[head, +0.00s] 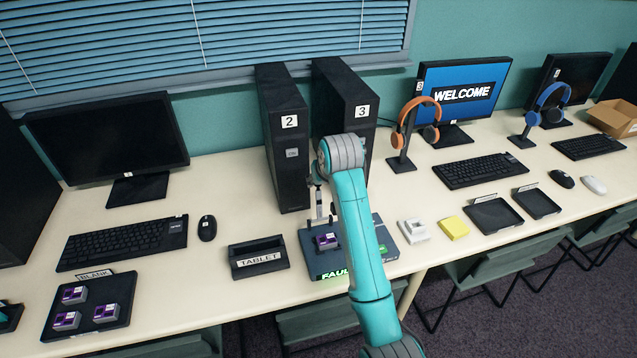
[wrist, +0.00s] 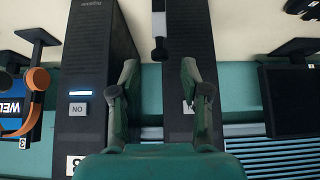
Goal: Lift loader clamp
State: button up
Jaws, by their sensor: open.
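The loader (head: 387,247) is a dark blue-grey flat unit on the table, with green lit lettering reading "FAUL…" at its front edge. A purple-labelled block (head: 326,240) sits on it. A slim upright lever (head: 319,203), apparently the clamp, rises at its left side, partly hidden by my arm. In the wrist view, a pale rod with a dark knob (wrist: 160,50) reaches in from the top, between my fingers in the picture. My gripper (wrist: 159,72) is open and empty, with no visible contact with the knob. My gripper is mostly hidden in the head view.
Two black towers marked 2 (head: 284,150) and 3 (head: 352,105) stand close behind the loader. A TABLET holder (head: 259,262) is to the left. A grey-white device (head: 413,231) and a yellow block (head: 453,227) lie to the right. A BLANK tray (head: 95,320) holds purple-labelled blocks.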

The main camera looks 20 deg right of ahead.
jog(key=v, duration=0.7)
jog(key=shift+f, duration=0.15)
jog(key=s+f+t, duration=0.1)
jog(key=s+f, duration=0.3)
jog(key=f, duration=0.4)
jog(key=s+f, duration=0.4)
jog(key=f, duration=0.3)
jog(key=s+f+t, duration=0.1)
jog(key=s+f, duration=0.4)
jog(key=s, duration=0.3)
jog(key=s+f+t, duration=0.1)
jog(key=s+f, duration=0.4)
jog(key=s, duration=0.3)
jog(key=s+r+t, duration=0.2)
jog(key=s+t, duration=0.1)
jog(key=s, duration=1.5)
jog(key=s+r+t, duration=0.1)
jog(key=s+r, duration=0.9)
jog(key=s, duration=0.3)
jog(key=shift+s+r, duration=0.25)
jog(key=shift+s, duration=0.05)
